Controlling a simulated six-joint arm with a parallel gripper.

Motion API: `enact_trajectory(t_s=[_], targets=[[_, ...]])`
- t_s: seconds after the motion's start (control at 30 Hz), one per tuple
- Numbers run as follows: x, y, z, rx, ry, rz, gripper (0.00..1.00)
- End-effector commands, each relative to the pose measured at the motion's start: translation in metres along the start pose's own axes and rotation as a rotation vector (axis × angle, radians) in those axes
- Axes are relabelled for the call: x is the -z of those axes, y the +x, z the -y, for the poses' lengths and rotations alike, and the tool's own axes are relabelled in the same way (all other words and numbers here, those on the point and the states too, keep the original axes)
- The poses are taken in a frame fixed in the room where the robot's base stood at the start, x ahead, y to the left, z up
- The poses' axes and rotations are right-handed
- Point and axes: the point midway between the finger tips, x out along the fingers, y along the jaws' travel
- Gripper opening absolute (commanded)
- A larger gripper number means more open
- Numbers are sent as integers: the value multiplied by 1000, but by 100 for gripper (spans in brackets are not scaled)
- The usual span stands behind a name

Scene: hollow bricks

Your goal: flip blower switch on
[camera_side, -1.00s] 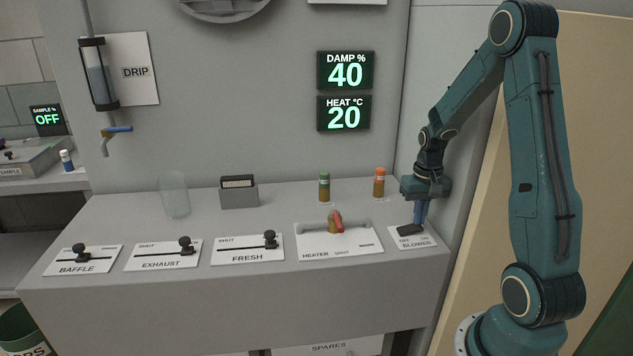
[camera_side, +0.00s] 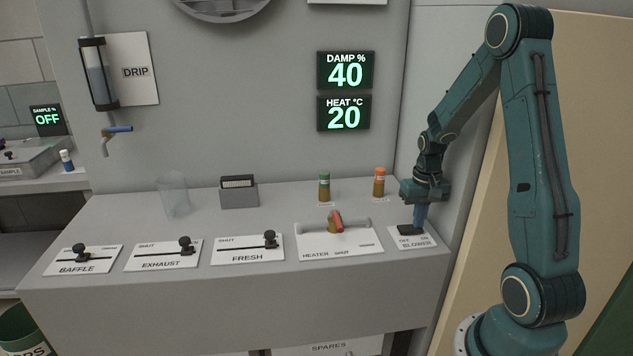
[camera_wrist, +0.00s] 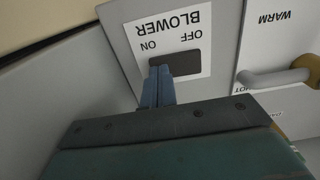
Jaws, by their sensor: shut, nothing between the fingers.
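The blower switch (camera_side: 408,230) is a dark rocker on a white plate marked BLOWER (camera_side: 424,242) at the right end of the bench. My gripper (camera_side: 417,227) is shut and empty, pointing down at the switch. In the wrist view its blue fingertips (camera_wrist: 160,70) are over the ON end of the rocker. I cannot tell whether they touch it. The fingers hide part of that end.
An orange-capped vial (camera_side: 379,183) and a green-capped vial (camera_side: 324,188) stand behind. The side wall is close on the right.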

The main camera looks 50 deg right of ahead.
Motion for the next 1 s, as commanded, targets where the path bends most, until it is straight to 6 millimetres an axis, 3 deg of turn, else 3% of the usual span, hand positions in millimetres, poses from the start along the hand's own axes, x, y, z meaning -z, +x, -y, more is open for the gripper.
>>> enact_trajectory(t_s=[0.27,1.0], targets=[[0,-3,0,0,0,-1,0],[0,-44,0,0,0,-1,0]])
